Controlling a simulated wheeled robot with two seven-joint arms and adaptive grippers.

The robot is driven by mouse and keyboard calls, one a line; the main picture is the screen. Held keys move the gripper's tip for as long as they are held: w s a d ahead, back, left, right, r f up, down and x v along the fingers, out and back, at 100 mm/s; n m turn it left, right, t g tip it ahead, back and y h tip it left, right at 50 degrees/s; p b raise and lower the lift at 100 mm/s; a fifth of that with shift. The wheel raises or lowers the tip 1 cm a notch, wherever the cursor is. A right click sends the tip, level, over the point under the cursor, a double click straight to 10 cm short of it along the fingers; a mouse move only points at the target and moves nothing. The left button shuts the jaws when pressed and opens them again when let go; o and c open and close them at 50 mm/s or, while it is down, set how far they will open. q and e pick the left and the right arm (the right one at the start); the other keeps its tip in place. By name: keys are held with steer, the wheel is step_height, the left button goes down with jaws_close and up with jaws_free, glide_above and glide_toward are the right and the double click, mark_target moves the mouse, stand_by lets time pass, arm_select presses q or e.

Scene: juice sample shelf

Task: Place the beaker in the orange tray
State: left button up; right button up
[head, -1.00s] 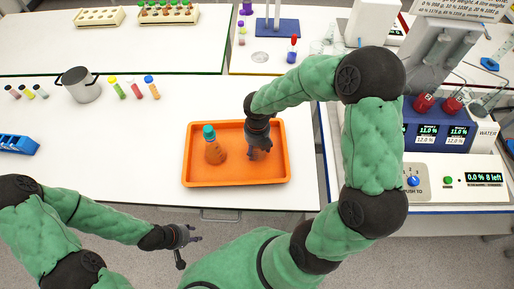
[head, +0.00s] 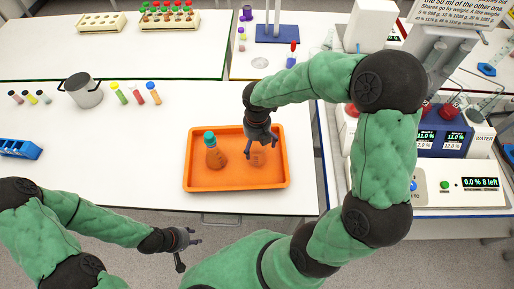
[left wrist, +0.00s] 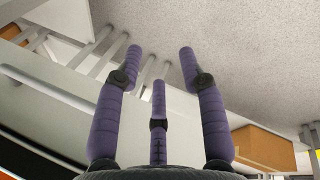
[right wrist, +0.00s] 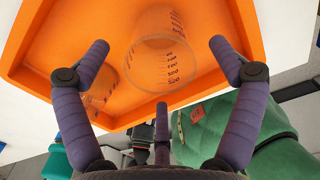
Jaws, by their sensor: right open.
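The orange tray (head: 205,184) lies on the white bench. The clear beaker (head: 257,159) with dark graduation marks stands in the tray's right half; it also shows in the right wrist view (right wrist: 160,60). My right gripper (head: 261,146) is just above the beaker. Its fingers are spread in the right wrist view (right wrist: 158,60) and hold nothing. My left gripper (head: 194,238) is off the bench's front edge, its fingers apart and empty in the left wrist view (left wrist: 160,65).
A bottle with a teal cap (head: 214,155) stands in the tray, left of the beaker. A metal pot (head: 84,92), several capped tubes (head: 137,94) and a blue rack (head: 18,149) are farther left. Dispensing equipment (head: 445,135) stands at right.

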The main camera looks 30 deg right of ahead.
steer(key=shift+r+p, duration=0.45)
steer(key=shift+r, duration=2.25)
